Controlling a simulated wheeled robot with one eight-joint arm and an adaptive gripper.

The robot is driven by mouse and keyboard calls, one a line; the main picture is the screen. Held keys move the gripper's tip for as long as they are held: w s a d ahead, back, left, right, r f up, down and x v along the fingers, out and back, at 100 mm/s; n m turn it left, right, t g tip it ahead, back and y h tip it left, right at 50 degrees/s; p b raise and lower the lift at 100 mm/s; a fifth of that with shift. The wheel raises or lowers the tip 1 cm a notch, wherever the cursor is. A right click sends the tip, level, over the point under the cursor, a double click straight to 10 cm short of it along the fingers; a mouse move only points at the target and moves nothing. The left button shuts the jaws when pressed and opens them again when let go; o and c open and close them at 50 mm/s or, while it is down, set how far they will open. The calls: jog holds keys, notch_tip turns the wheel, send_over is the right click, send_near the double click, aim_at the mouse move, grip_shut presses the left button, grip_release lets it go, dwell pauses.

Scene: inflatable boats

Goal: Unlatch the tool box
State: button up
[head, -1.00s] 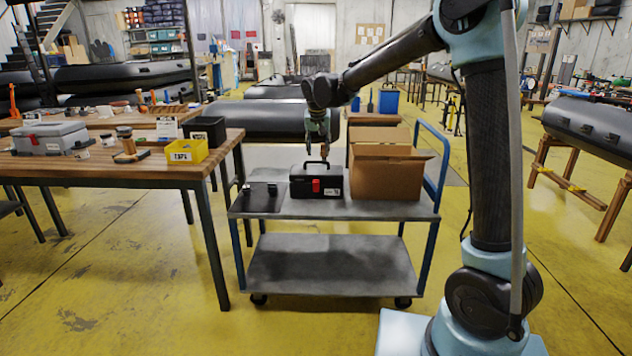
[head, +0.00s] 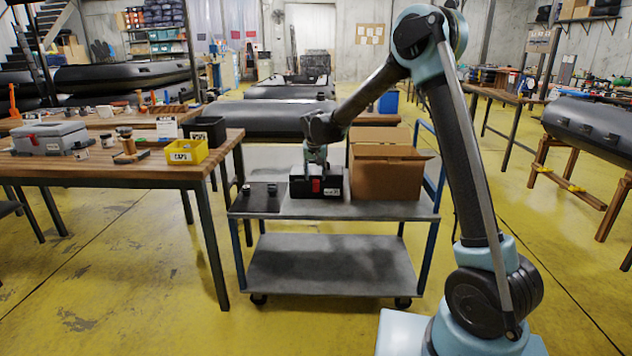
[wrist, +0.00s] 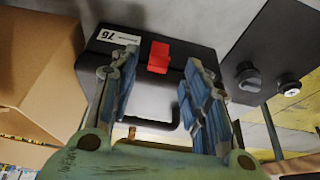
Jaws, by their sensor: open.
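The black tool box (head: 334,189) sits on the cart's top shelf, with a red latch (head: 316,185) on its front. In the wrist view the latch (wrist: 158,57) stands out on the dark box face beside a white label (wrist: 118,37). The box's black handle (wrist: 158,125) lies between my fingers in that picture. My gripper (head: 316,166) is over the box from above, close to the latch side. In the wrist view its two blue fingers are spread, one on each side of the latch, with nothing held. Whether a finger touches the box cannot be told.
An open cardboard box (head: 385,178) stands right beside the tool box. A dark plate (head: 257,198) with small round knobs lies to its left. The cart (head: 330,213) has a blue upright handle on the right. A wooden table (head: 100,168) with a grey case stands left.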

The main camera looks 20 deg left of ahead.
aim_at(316, 182)
jog(key=shift+x, duration=2)
grip_shut()
